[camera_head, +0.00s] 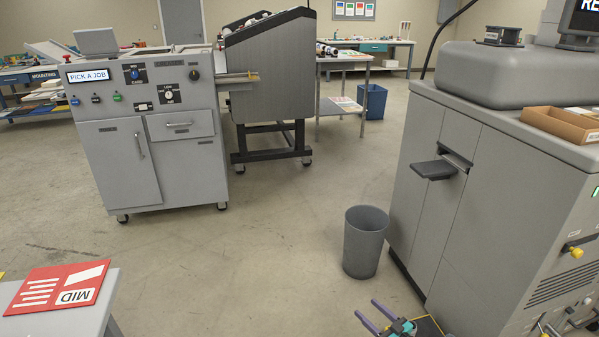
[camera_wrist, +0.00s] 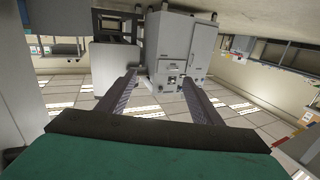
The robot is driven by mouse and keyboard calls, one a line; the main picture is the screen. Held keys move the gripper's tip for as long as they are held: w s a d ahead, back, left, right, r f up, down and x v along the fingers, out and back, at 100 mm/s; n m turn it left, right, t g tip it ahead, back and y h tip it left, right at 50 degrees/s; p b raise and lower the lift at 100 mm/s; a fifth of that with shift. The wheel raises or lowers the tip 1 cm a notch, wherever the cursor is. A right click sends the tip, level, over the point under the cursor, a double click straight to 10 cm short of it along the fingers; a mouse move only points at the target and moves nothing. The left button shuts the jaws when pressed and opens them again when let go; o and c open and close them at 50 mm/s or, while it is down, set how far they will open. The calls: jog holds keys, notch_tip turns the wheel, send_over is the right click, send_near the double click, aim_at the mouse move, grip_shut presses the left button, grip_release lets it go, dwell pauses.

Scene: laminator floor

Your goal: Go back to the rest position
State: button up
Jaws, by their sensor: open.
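My gripper (camera_head: 376,320) shows at the bottom of the head view, right of centre. Its two purple-grey fingers stand apart with a gap between them. In the wrist view my gripper (camera_wrist: 160,92) has both fingers spread, with nothing between them. That view appears upside down, with ceiling lights at the bottom. The grey control cabinet (camera_wrist: 178,55) shows beyond the fingertips, out of reach.
A grey waste bin (camera_head: 365,240) stands on the floor beside the large grey machine (camera_head: 465,200) at right. A grey cabinet (camera_head: 150,145) stands at the back left. A red MID folder (camera_head: 60,286) lies on a table at lower left. The middle floor is clear.

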jog(key=a+r+m+h+p, duration=0.2)
jog(key=a+m+h+p, duration=0.2)
jog(key=a+h+p, duration=0.25)
jog(key=s+f+m+g+h+p, duration=0.15)
jog(key=s+g, duration=0.25)
jog(key=s, duration=0.4)
jog(key=s+f+m+g+h, duration=0.1)
jog(key=s+f+g+h, duration=0.2)
jog(key=s, duration=0.4)
jog(key=s+f+m+g+h+p, duration=0.1)
jog(key=s+f+g, duration=0.1)
jog(key=s+g, duration=0.45)
jog(key=s+a+r+g+y, duration=0.1)
jog(key=s+g, duration=0.2)
jog(key=s, duration=0.7)
jog(key=s+a+r+g+y, duration=0.1)
jog(key=s+r+g, duration=0.1)
jog(key=s, duration=0.8)
jog(key=shift+a+n+g, duration=0.25)
jog(key=shift+n+g, duration=0.1)
jog(key=shift+g, duration=0.3)
